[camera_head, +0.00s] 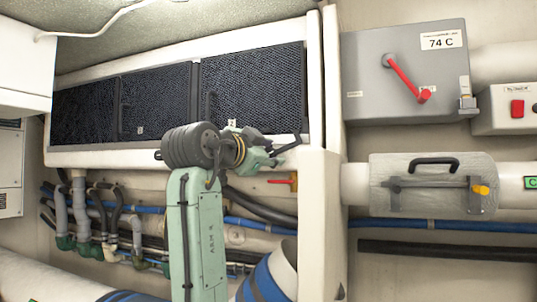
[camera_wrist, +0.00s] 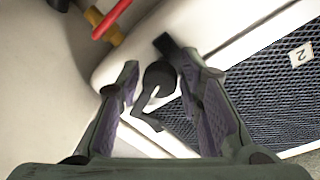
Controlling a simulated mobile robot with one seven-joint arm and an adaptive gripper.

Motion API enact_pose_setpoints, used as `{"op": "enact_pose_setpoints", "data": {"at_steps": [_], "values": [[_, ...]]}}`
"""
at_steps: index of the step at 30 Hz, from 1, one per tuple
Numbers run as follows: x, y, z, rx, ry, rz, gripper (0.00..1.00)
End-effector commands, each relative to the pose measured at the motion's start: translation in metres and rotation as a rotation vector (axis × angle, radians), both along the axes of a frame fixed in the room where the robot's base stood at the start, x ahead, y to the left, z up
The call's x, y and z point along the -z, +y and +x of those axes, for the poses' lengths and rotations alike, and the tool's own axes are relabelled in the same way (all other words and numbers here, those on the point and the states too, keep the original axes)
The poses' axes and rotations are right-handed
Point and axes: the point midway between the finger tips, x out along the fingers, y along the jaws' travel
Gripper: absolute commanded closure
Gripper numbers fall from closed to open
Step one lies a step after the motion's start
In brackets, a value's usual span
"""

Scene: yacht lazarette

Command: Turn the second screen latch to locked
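The black screen latch (camera_wrist: 158,76) shows in the wrist view, on the pale frame at the edge of a dark mesh screen (camera_wrist: 245,95) with a "2" label (camera_wrist: 300,55). It has a round hub and a bent lever. My gripper (camera_wrist: 160,85) is open, with its two purple-padded fingers apart on either side of the latch; I cannot tell if either touches it. In the head view the screen labelled 2 (camera_head: 250,88) is the right one of the row, and my gripper (camera_head: 284,148) is at its lower edge. The latch is not clear there.
A red valve handle (camera_head: 283,181) sits below the frame; it also shows in the wrist view (camera_wrist: 110,20). Pipes and hoses (camera_head: 100,215) run below. To the right are a grey switch box (camera_head: 405,75) with a red lever and a wrapped pipe section (camera_head: 430,185).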

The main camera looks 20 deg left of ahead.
Motion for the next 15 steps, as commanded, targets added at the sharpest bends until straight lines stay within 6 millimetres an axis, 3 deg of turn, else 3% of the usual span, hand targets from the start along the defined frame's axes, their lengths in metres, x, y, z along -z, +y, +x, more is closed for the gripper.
{"op": "enact_pose_setpoints", "data": {"at_steps": [15], "values": [[0.0000, -0.0001, -0.0002, 0.000, 0.000, 0.000, 1.00]]}}
